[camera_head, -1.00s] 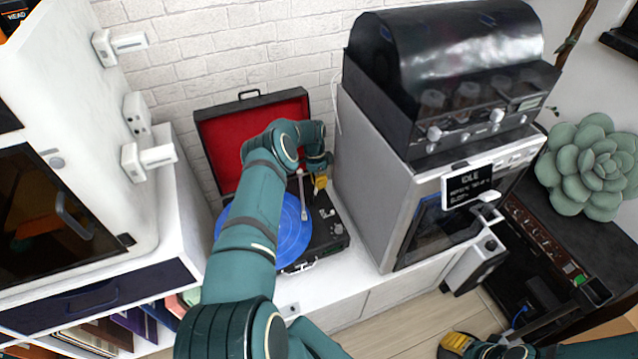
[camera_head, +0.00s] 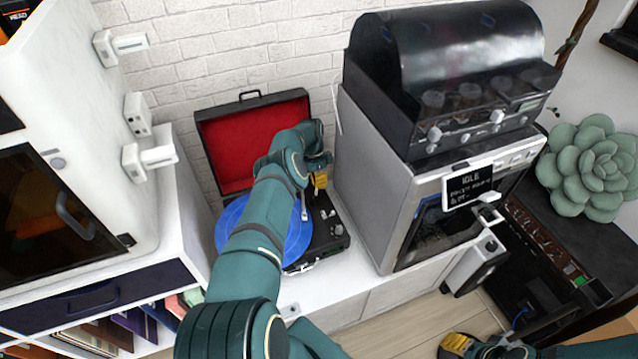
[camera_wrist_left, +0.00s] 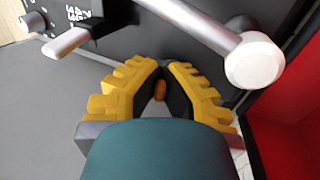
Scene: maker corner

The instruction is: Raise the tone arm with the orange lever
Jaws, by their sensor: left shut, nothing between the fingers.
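The record player with a black deck (camera_head: 322,243), a blue record (camera_head: 297,240) and a raised red-lined lid (camera_head: 225,150) stands on the white cabinet. Its pale tone arm (camera_head: 304,207) lies at the record's right side. The tone arm also crosses the top of the left wrist view (camera_wrist_left: 195,22), with its thick white end at the right. The small orange lever (camera_wrist_left: 159,91) shows in the gap behind my left fingertips; contact cannot be told. My left gripper (camera_head: 320,186), with yellow fingers, is shut and empty over the deck's back right. It fills the lower left wrist view (camera_wrist_left: 165,66).
A grey machine (camera_head: 375,170) with a black-hooded unit (camera_head: 440,60) on top stands close to the right of the record player. A white cabinet (camera_head: 90,100) stands at the left. My right gripper (camera_head: 458,344) shows partly at the bottom edge.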

